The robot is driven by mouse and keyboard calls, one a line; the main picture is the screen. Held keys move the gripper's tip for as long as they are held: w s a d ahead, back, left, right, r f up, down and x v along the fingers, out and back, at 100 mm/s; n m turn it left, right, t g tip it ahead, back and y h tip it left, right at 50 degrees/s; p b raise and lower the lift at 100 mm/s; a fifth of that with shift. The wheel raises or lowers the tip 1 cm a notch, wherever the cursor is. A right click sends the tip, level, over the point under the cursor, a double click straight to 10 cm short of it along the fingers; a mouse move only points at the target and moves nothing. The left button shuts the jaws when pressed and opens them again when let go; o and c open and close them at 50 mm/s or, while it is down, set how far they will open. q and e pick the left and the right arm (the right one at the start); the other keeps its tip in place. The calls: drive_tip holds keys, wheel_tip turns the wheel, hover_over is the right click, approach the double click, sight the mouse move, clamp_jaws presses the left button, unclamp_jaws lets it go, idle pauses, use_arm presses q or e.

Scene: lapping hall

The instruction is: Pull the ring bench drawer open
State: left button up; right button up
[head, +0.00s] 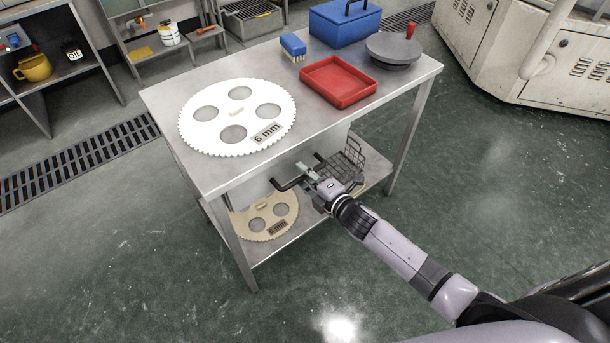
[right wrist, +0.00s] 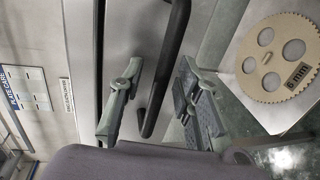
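The ring bench (head: 160,100) is a metal table with a lower shelf. Its grey drawer front (head: 256,191) is under the top and looks shut; it also shows in the right wrist view (right wrist: 132,35). A dark bar handle (head: 288,185) stands out from it. In the right wrist view the handle (right wrist: 166,65) runs between the two fingers of my right gripper (right wrist: 158,103), with gaps on both sides. The right gripper (head: 309,173) is open around the handle, not closed on it. My left gripper is out of view.
A white toothed ring (head: 237,93), red tray (head: 338,82), blue brush (head: 293,46), blue box (head: 343,24) and grey round plate (head: 393,49) are on top. A tan ring (head: 265,208) and wire basket (head: 346,162) are below. The floor in front is clear.

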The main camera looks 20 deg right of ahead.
drive_tip(key=shift+c, duration=0.2)
clamp_jaws()
idle(0.7)
